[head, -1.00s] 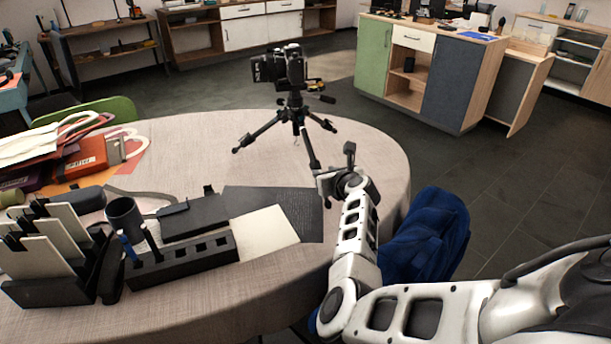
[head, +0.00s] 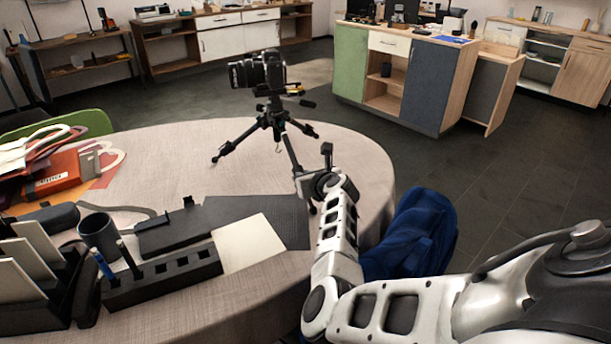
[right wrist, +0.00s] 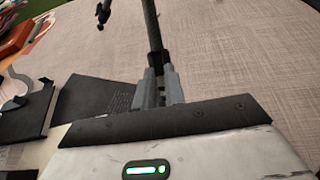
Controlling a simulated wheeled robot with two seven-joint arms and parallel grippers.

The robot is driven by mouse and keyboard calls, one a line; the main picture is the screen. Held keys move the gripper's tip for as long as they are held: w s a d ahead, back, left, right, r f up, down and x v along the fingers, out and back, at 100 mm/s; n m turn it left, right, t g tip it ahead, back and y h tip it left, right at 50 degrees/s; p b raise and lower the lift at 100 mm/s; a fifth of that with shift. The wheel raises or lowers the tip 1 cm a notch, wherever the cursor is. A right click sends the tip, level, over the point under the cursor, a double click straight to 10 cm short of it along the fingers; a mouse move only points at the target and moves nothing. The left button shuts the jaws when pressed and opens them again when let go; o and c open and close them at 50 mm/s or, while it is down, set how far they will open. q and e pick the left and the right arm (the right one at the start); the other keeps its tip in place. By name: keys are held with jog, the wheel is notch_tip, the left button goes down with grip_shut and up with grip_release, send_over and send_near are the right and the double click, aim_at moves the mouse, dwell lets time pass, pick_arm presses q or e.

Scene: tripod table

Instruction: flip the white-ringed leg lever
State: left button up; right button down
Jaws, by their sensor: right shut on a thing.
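The black tripod (head: 271,119) stands on the round table with its legs spread and a camera (head: 257,72) on top. My right gripper (head: 309,187) is low at the leg that points towards me. In the right wrist view my right gripper (right wrist: 160,86) is shut around the lower part of this tripod leg (right wrist: 152,30), which rises away between the fingers. The white-ringed lever cannot be made out; the fingers may hide it. My left gripper is in neither view.
A dark mat (head: 285,215), a black slotted holder (head: 165,277), a mug (head: 98,235) and an orange pouch (head: 60,175) lie to the left. A blue chair (head: 415,235) stands beside my right arm.

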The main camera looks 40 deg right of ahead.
jog(key=shift+r+g+p, duration=0.3)
jog(key=shift+r+p, duration=0.2)
jog(key=shift+p, duration=0.65)
jog(key=shift+r+p, duration=0.2)
jog(key=shift+p, duration=0.65)
jog(key=shift+w+r+g+p, duration=0.15)
jog(key=shift+g+p, duration=0.55)
jog(key=shift+p, duration=0.45)
jog(key=shift+g+y, duration=0.4)
jog(key=shift+g, duration=0.4)
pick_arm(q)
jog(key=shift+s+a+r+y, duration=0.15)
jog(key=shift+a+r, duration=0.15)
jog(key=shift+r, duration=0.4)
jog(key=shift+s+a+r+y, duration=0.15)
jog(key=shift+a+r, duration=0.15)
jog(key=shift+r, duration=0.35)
pick_arm(e)
jog(key=shift+w+r+g+y, duration=0.1)
jog(key=shift+r+g+y, duration=0.1)
jog(key=shift+g, duration=0.55)
jog(key=shift+w+r+g+y, duration=0.1)
jog(key=shift+r+g+y, duration=0.1)
jog(key=shift+g, duration=0.55)
jog(key=c, duration=1.5)
grip_release()
jog(key=shift+o, duration=0.2)
